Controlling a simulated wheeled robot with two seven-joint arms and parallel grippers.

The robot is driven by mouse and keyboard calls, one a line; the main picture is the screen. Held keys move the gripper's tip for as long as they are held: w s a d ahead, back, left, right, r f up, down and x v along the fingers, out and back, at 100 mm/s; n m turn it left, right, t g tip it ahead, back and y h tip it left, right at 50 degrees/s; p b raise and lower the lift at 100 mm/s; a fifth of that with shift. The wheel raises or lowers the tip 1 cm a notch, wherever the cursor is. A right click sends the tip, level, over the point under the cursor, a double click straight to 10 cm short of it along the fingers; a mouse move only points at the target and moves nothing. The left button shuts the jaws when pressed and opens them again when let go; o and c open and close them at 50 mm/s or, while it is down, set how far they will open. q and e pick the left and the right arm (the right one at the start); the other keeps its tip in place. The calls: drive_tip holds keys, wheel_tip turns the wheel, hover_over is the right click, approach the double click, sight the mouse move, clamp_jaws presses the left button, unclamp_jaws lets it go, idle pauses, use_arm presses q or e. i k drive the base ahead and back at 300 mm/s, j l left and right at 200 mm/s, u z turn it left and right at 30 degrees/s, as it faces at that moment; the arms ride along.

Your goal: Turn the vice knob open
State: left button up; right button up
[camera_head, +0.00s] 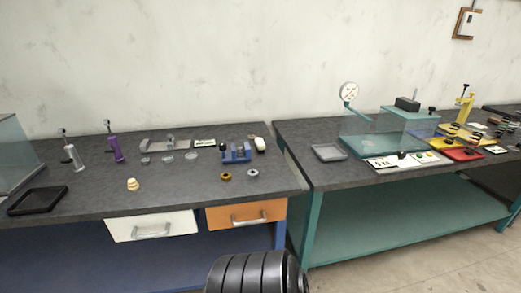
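A small blue device that looks like the vice (236,157) stands near the right end of the left workbench. A small dark knob (223,146) shows at its upper left. The details are too small to tell how far it is open. Neither of my grippers is in view. A black ribbed part at the bottom centre appears to be my own body.
The dark-topped left workbench (90,200) also bears a grey metal fixture (165,144), a brass ring (225,176), a silver ring (252,172), a white rounded object (260,145) and a black tray (38,200).

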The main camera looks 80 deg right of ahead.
sight(223, 145)
drive_tip(key=l+z, duration=0.1)
drive_tip(key=z, duration=2.35)
drive_tip(key=l, duration=0.1)
